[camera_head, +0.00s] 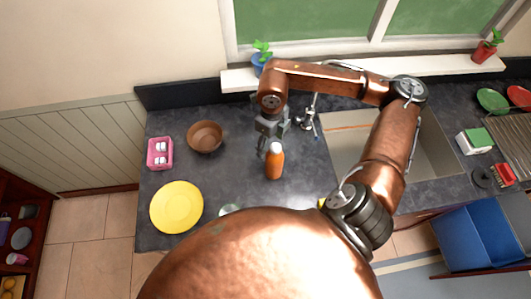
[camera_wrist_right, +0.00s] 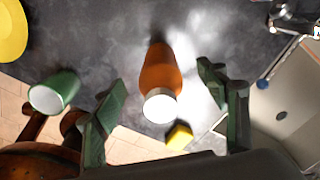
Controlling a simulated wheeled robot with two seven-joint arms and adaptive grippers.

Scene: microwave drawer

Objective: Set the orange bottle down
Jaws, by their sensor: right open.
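The orange bottle (camera_head: 275,163) with a white cap stands on the dark countertop (camera_head: 235,185), left of the sink. In the right wrist view the bottle (camera_wrist_right: 160,72) shows between the two fingers, its white cap toward the camera. My right gripper (camera_head: 268,145) is just behind the bottle in the head view. In the wrist view the right gripper (camera_wrist_right: 160,98) is open, with a visible gap on each side of the bottle. My left gripper is not in view.
A brown bowl (camera_head: 205,137), pink holder (camera_head: 160,153) and yellow plate (camera_head: 176,207) lie to the left. The sink (camera_head: 345,140) is to the right. A green cup (camera_wrist_right: 54,92) and yellow sponge-like block (camera_wrist_right: 179,136) are near the counter's front edge.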

